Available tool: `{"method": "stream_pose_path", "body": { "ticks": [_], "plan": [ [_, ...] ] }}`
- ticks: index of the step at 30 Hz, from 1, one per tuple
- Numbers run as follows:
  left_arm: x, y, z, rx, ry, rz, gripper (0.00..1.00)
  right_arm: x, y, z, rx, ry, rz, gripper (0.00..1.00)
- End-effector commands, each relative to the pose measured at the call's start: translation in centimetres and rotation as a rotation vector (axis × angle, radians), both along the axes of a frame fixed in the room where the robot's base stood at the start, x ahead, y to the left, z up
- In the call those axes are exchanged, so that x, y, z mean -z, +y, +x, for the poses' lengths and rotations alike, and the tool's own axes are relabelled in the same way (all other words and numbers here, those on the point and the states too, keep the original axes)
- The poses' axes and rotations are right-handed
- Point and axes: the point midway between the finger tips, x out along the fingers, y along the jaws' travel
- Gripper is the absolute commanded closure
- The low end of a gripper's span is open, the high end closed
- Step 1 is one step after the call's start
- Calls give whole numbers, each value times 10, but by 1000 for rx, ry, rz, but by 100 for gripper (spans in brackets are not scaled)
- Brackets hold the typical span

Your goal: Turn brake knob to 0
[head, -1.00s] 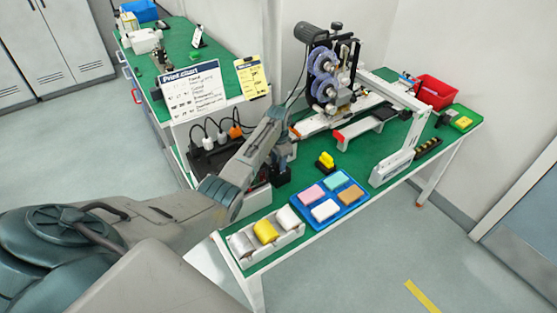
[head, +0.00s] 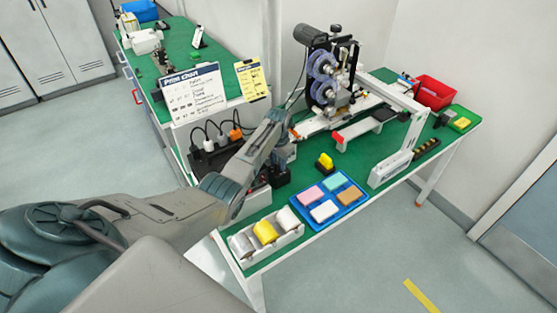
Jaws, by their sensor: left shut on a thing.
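My left gripper (head: 281,177) points down at the left side of the green bench, beside a white and dark box (head: 258,200). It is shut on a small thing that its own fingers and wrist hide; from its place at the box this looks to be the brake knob. The knob's marks and setting cannot be seen. The coder machine (head: 325,75), with purple ribbon rolls, stands behind and to the right of the gripper. My right gripper is not in view.
A blue tray (head: 316,226) of coloured blocks and a white holder with rolls (head: 246,257) stand near the bench front. A yellow and black piece (head: 325,162) is just right of the gripper. A red bin (head: 436,91) is at the far right.

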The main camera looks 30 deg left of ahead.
Motion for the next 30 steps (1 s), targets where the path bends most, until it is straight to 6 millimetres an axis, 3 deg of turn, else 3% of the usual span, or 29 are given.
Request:
{"method": "stream_pose_path", "body": {
  "ticks": [12, 30],
  "plan": [
    [-3, 0, 1, -395, -1, -1, 94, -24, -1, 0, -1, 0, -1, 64],
    [-2, 0, 1, -957, -1, 0, 94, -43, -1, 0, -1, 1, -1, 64]
  ]
}}
